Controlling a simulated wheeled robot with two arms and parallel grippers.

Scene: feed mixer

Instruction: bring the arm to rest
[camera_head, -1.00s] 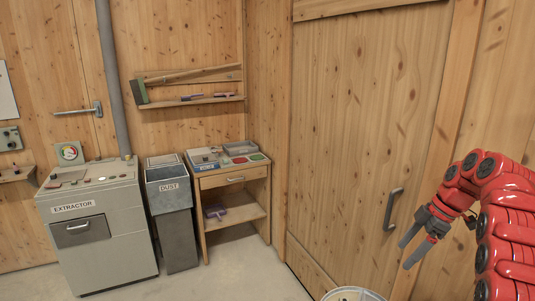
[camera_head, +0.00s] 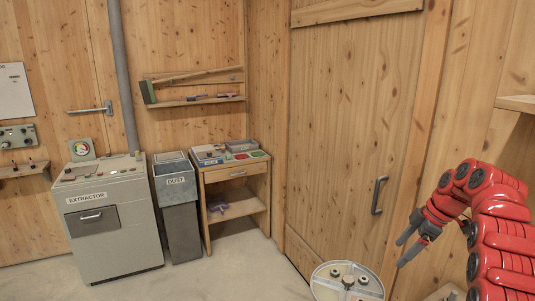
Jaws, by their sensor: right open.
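My right arm comes in from the right side, red and bent, with its dark gripper (camera_head: 403,252) pointing down and to the left. The gripper is open, and I see nothing between its fingers. It hangs in front of the wall beside the wooden door (camera_head: 345,120), to the right of the door handle (camera_head: 378,195) in the picture. My left gripper is not in view.
The extractor (camera_head: 115,240), dust bin (camera_head: 181,230) and a small wooden cabinet (camera_head: 236,178) stand along the back wall. The floor (camera_head: 225,277) before them is clear.

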